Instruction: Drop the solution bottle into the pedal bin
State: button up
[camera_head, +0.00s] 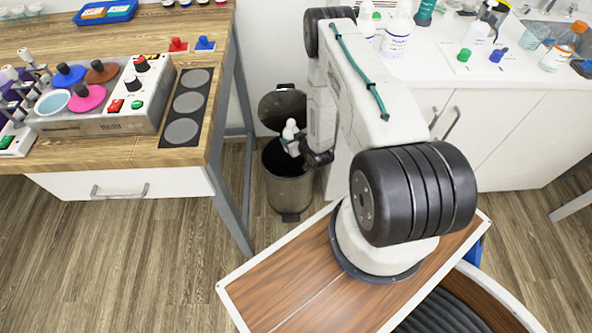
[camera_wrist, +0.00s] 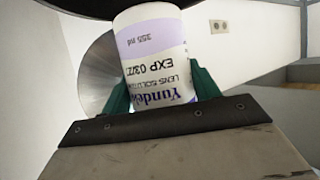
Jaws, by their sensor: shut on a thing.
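The solution bottle (camera_wrist: 155,60) is white with a lilac band and a label reading lens solution, upside down in the wrist view. My gripper (camera_wrist: 163,92) has green fingers shut on its two sides. In the head view the small white bottle (camera_head: 290,130) is in my gripper (camera_head: 293,141), over the mouth of the pedal bin. The pedal bin (camera_head: 290,190) is a grey metal cylinder with a dark inside, standing on the floor. Its lid (camera_head: 283,108) is raised at the back. The bin's bottom inside is too dark to make out.
A wooden bench (camera_head: 215,110) with a console of coloured knobs (camera_head: 95,110) stands left of the bin. A white counter (camera_head: 430,70) with several bottles, including another lens-solution-like bottle (camera_head: 396,38), is at the right. Wooden floor (camera_head: 150,260) is clear at the front left.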

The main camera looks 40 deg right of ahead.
jog(key=shift+f, duration=2.45)
jog(key=o, duration=1.3)
jog(key=shift+o, duration=0.2)
